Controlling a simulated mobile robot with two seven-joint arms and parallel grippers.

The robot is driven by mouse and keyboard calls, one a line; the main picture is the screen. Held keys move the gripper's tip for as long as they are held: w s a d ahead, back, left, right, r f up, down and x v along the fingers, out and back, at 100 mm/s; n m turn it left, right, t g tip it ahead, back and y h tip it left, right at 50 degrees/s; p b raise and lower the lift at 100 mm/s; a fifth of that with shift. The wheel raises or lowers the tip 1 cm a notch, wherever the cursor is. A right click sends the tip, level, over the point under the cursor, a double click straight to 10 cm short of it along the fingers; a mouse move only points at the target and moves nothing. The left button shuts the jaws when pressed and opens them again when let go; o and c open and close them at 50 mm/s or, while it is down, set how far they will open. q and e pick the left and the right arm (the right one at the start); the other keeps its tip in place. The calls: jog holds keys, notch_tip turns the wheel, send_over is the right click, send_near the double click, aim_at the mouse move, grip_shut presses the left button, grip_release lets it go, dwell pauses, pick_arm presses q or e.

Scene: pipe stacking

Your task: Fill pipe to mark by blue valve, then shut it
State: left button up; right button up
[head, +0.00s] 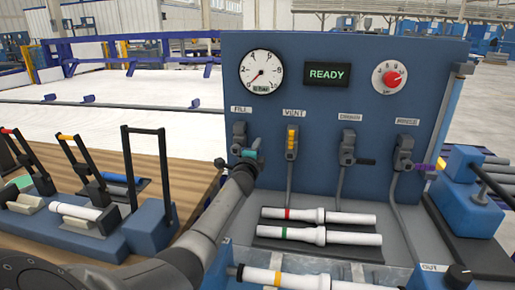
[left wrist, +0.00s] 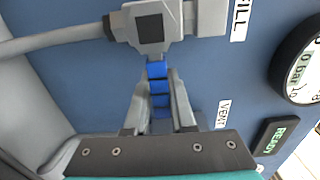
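The blue valve (left wrist: 157,87) is the one labelled FILL, at the panel's left. Its handle points sideways to the right in the head view, where my gripper mostly hides it. My left gripper (head: 251,154) has its fingers on both sides of the blue handle and appears shut on it in the left wrist view (left wrist: 160,90). The display (head: 327,74) reads READY. A white pipe with an orange band (head: 300,280) lies at the bottom front. My right gripper is out of view.
The yellow VENT handle (head: 292,141) stands upright beside it. A black-handled valve (head: 348,148) and a purple-handled valve (head: 404,154) are further right. Two white pipes, red-banded (head: 340,217) and green-banded (head: 330,236), lie on the rack. Clamps (head: 85,178) stand on the left wooden table.

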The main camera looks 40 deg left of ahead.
pick_arm(q)
jog(key=o, duration=0.3)
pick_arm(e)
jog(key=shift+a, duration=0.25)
pick_arm(q)
jog(key=shift+o, duration=0.2)
jog(key=p+v, duration=0.4)
jog(key=v, duration=1.1)
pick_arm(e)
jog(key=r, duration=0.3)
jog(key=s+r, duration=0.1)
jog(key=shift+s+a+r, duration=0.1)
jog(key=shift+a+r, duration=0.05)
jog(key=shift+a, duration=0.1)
pick_arm(q)
jog(key=shift+s, duration=0.1)
